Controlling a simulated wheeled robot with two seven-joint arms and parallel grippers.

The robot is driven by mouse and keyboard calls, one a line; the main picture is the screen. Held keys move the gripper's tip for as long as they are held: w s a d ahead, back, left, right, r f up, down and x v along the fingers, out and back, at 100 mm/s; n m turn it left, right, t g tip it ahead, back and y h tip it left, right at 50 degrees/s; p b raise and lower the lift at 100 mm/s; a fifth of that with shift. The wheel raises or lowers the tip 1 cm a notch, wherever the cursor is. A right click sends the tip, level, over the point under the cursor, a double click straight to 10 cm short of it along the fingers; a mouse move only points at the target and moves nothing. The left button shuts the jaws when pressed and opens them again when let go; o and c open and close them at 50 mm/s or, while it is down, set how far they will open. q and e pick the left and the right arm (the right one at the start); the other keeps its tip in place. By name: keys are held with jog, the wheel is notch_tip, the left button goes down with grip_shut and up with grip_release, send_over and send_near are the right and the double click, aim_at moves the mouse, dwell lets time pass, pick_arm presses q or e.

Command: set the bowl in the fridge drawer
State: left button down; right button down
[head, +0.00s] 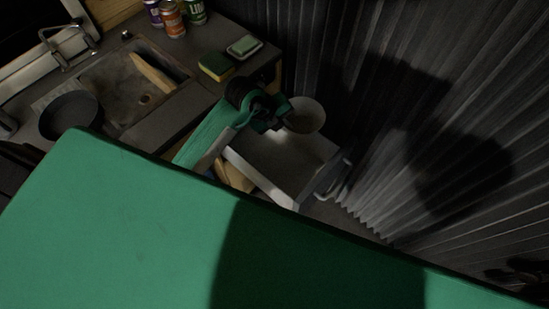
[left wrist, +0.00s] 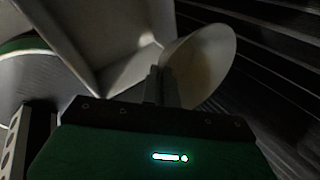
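The bowl (head: 307,114) is pale and round. In the head view it is at the far right of the open fridge drawer (head: 284,161), over or near the drawer's back corner. My left gripper (head: 286,122) reaches in over the drawer and is at the bowl's near rim. In the left wrist view the fingers (left wrist: 161,88) are together on the rim of the bowl (left wrist: 200,65), which is tilted. The drawer (left wrist: 118,45) shows beyond, grey-white inside. I cannot tell whether the bowl touches the drawer. My right gripper is not clearly in view.
A counter with a sink (head: 140,85) and a dark pan (head: 69,115) lies to the left. A sponge (head: 216,66), a soap dish (head: 244,46) and several cans (head: 172,19) stand on it. A corrugated wall (head: 400,90) closes off the right side.

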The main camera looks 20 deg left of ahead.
pick_arm(q)
notch_tip(320, 180, down, 20)
jog(key=p, duration=0.1)
jog(key=shift+a, duration=0.2)
jog(key=shift+f, duration=0.2)
jog(key=shift+f, duration=0.5)
jog(key=c, duration=1.7)
grip_release()
